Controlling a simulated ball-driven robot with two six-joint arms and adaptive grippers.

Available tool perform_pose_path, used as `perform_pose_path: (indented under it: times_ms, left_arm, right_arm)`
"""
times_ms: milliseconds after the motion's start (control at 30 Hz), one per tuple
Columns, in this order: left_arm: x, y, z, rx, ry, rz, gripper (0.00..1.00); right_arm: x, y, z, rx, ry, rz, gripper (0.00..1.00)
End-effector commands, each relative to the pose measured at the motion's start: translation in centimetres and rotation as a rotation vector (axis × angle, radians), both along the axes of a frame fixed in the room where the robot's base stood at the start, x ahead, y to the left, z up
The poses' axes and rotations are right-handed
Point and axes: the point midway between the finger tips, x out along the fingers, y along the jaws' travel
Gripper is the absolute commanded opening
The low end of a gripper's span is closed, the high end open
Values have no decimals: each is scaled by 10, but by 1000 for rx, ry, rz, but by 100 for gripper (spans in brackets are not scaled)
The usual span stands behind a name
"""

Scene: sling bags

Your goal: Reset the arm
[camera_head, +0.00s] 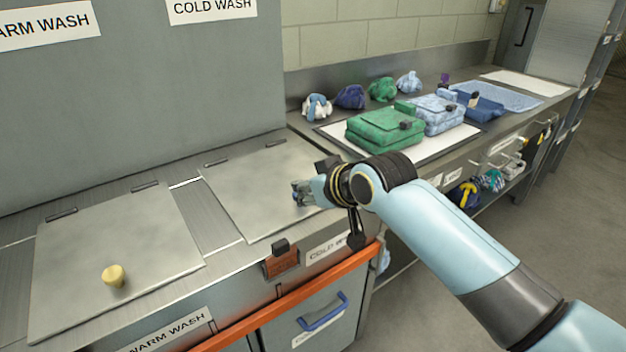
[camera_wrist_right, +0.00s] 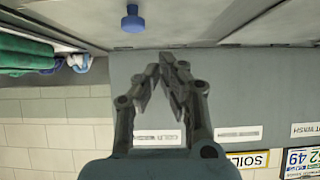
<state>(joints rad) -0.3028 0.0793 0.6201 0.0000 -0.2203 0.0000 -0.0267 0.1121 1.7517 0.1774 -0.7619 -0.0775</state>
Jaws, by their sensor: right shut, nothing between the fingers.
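My right gripper (camera_head: 302,193) is over the right-hand metal lid (camera_head: 255,195) of the wash counter. It is shut and empty, and its fingertips also show in the right wrist view (camera_wrist_right: 167,64). The lid appears closed. A blue knob (camera_wrist_right: 132,18) shows at the top of the right wrist view, apart from the fingertips. My right arm reaches in from the lower right of the head view. My left gripper is not in view.
The left lid (camera_head: 120,250) has a yellow knob (camera_head: 114,276) and appears closed. Green (camera_head: 385,128) and light blue (camera_head: 438,113) bags lie on a white mat (camera_head: 340,134). Several cloth bundles sit behind. A grey panel (camera_head: 140,90) rises behind the lids.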

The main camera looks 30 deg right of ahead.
Motion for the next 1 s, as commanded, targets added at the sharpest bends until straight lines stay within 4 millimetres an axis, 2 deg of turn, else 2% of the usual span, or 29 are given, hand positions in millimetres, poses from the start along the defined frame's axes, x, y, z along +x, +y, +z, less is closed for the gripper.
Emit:
perform_pose_path:
  times_ms: [133,333,467,533,567,667,767,800,867,900,1000]
  left_arm:
    - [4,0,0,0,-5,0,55]
    - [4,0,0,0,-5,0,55]
    - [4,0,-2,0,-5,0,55]
    - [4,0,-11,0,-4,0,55]
    - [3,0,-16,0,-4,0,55]
    - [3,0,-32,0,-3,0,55]
    - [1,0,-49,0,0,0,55]
    - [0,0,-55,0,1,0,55]
    - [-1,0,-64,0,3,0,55]
    - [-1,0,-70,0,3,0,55]
    - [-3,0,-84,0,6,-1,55]
  right_arm:
    - [-16,-2,16,-1,-2,0,0]
    - [-23,-2,24,0,-2,0,0]
    - [-24,-2,21,0,0,0,0]
    - [-29,-1,6,1,12,0,0]
    - [-33,-1,-5,3,24,-1,0]
    - [-49,-3,-59,4,105,-9,0]
    - [-77,-9,-136,-1,215,-26,0]
    - [-91,-11,-168,-5,261,-33,0]
    - [-113,-15,-214,-9,325,-45,0]
    - [-129,-17,-243,-13,368,-51,0]
    - [-176,-23,-313,-27,470,-67,0]
